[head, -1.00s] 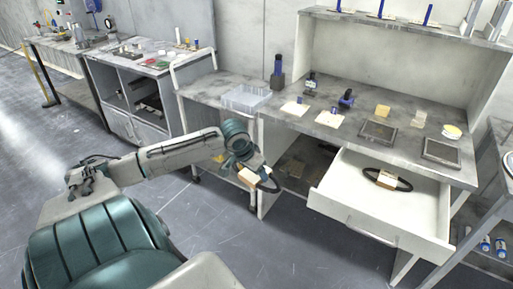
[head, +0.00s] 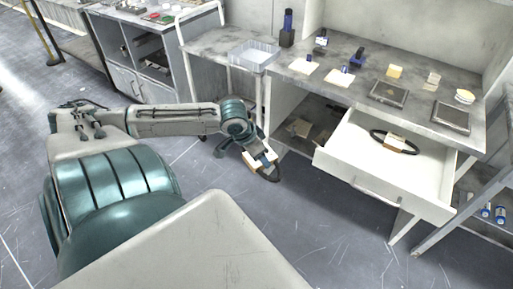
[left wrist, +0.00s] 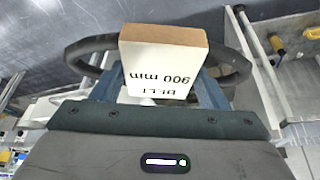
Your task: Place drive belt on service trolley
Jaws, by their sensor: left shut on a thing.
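My left gripper (head: 258,155) is shut on a black drive belt (head: 270,175) with a tan and white card sleeve. In the left wrist view the belt (left wrist: 84,50) loops out on both sides of the sleeve (left wrist: 160,62), which reads "900 mm" upside down. The gripper holds it in the air in front of the bench's open lower bay. What looks like the service trolley (head: 205,45), grey-topped with a white handle rail, stands behind and left of the gripper. My right gripper is not in view.
A clear bin (head: 252,55) occupies the trolley's right side; its left part is bare. A second sleeved belt (head: 395,142) lies in the open white drawer (head: 350,150), which juts out to the right. The bench (head: 350,85) holds pads and small tools.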

